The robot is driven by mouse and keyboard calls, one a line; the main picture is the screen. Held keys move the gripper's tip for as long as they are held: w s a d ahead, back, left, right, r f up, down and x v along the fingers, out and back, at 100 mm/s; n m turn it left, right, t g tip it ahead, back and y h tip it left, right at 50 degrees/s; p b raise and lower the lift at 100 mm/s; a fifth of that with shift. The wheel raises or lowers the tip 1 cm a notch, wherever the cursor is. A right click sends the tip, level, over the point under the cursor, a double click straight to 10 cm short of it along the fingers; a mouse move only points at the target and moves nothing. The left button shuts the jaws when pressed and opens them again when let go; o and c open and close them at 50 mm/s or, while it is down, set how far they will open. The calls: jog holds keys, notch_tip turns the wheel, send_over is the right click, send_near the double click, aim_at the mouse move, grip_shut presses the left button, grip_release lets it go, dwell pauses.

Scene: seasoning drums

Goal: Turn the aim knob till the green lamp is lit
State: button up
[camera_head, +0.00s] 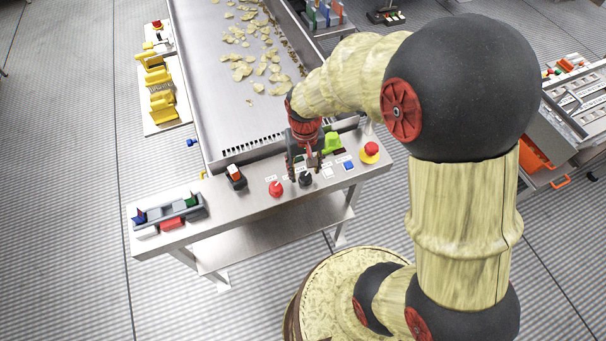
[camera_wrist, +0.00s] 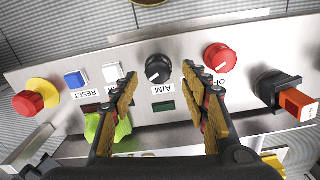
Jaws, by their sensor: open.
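The black aim knob (camera_wrist: 158,68) has a white pointer mark and sits on the grey panel above an upside-down AIM label. It also shows in the head view (camera_head: 305,180), just below my gripper. A small dark green lamp window (camera_wrist: 164,105) lies beyond the label in the wrist view and looks unlit. My gripper (camera_wrist: 160,82) is open, its two fingers on either side of the knob in the wrist view. I see no clear contact with the knob. In the head view my gripper (camera_head: 304,166) points down over the panel.
A red knob (camera_wrist: 220,57), a white button (camera_wrist: 113,73), a blue button (camera_wrist: 76,79) and a red mushroom button on yellow (camera_wrist: 28,102) share the panel. An orange rocker switch (camera_wrist: 298,103) and a bright green object (camera_wrist: 122,128) stand close by. A chip-strewn metal tray (camera_head: 215,110) lies behind.

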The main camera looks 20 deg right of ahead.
aim_at(305, 175)
jog(key=shift+d+f, duration=0.1)
jog(key=shift+f, duration=1.5)
jog(key=shift+c, duration=0.7)
jog(key=c, duration=1)
